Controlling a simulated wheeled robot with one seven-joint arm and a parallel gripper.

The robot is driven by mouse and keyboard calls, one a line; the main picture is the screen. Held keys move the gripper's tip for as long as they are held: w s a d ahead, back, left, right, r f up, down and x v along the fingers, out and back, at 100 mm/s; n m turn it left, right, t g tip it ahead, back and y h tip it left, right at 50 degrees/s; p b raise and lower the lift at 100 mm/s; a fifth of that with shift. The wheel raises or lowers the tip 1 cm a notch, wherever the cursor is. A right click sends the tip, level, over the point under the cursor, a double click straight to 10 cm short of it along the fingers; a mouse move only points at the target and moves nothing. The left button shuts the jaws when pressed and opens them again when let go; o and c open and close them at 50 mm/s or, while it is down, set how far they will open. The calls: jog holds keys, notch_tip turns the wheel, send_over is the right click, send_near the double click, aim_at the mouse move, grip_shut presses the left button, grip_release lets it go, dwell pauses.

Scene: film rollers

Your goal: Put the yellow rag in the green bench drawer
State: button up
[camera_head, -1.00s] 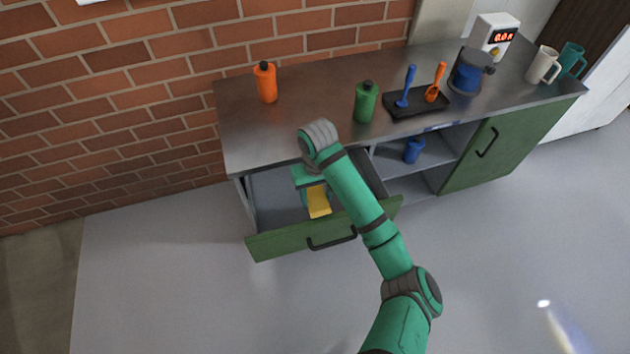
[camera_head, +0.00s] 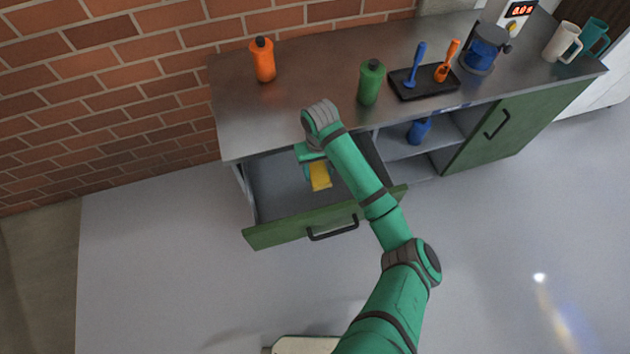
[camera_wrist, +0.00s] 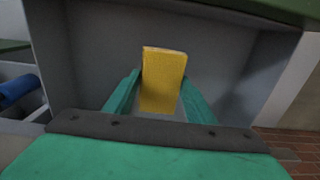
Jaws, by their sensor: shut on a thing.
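The yellow rag (camera_head: 320,176) is in my gripper, over the open green bench drawer (camera_head: 290,234). In the wrist view the yellow rag (camera_wrist: 163,78) stands upright between the two green fingers of my gripper (camera_wrist: 160,98), which are shut on it. The grey inside of the drawer (camera_wrist: 100,45) surrounds it. The head view shows my gripper (camera_head: 316,170) within the drawer's outline, partly hidden by my arm. I cannot tell whether the rag touches the drawer floor.
An orange bottle (camera_head: 263,60), a green bottle (camera_head: 371,82) and a black tray (camera_head: 425,86) with blue and orange tools stand on the bench top. A blue object (camera_head: 419,130) is on the open shelf. The drawer's left part is empty.

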notch_tip(320, 180, down, 11)
jog(key=shift+a+f, duration=0.1)
dwell(0.5)
jog(key=o, duration=1.1)
jog(key=shift+f, duration=0.1)
notch_tip(320, 180, up, 12)
jog(key=shift+r, duration=0.2)
